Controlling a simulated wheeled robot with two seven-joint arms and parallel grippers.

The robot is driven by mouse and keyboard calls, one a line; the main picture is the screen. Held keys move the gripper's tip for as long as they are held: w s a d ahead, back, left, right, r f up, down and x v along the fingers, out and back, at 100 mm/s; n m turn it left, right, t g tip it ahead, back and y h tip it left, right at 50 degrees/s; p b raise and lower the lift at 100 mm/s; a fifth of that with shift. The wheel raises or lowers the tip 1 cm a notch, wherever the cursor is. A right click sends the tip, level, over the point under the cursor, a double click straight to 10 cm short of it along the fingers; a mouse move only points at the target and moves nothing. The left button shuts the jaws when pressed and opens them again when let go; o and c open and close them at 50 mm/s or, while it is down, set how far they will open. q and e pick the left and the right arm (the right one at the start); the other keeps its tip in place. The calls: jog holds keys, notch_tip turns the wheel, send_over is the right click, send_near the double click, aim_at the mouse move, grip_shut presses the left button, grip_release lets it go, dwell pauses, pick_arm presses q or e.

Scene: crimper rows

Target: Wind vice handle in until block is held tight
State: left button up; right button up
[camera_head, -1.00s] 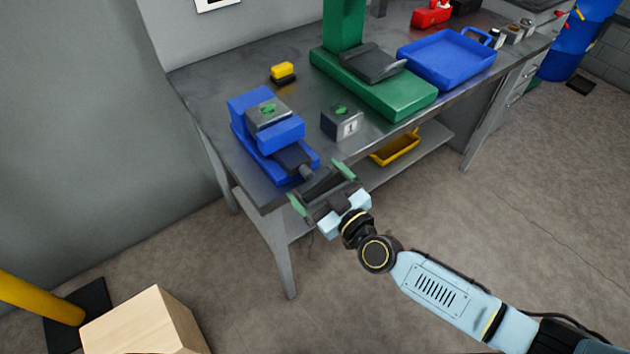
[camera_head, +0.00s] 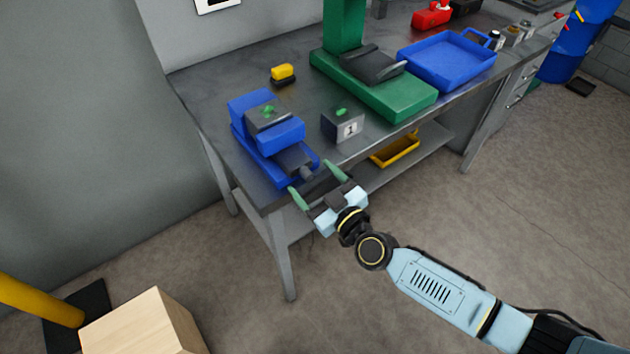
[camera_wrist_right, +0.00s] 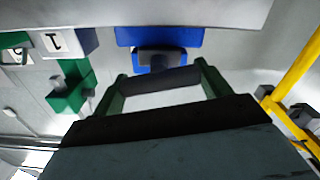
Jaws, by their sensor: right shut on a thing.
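The blue vice (camera_head: 285,135) stands at the near left corner of the bench. A grey block (camera_head: 266,118) with a green mark on top sits between its jaws; any gap at the jaw faces is too small to tell. The vice's dark screw (camera_head: 306,172) points toward my right gripper (camera_head: 313,180). The gripper is shut on the dark handle bar (camera_wrist_right: 160,80), which spans its two green fingers in the right wrist view. In the head view the bar is partly hidden by the fingers. My left gripper is not in view.
A second grey block (camera_head: 341,125) labelled 1 stands right of the vice. A yellow object (camera_head: 283,72), a green machine base (camera_head: 400,98) and a blue tray (camera_head: 450,62) are farther back. A yellow bin (camera_head: 396,152) sits on the lower shelf.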

jog(key=m, duration=0.4)
jog(key=shift+m, duration=0.3)
jog(key=m+b, duration=0.1)
jog(key=m, duration=0.3)
jog(key=shift+d+f+m, duration=0.1)
jog(key=shift+m, duration=0.2)
jog(key=m+b, duration=0.1)
jog(key=m, duration=0.4)
jog(key=shift+w+b, duration=0.1)
jog(key=shift+b, duration=0.2)
jog(key=shift+f+m+b, duration=0.1)
jog(key=shift+m+b, duration=0.3)
jog(key=shift+m, duration=1.7)
jog(key=o, duration=1)
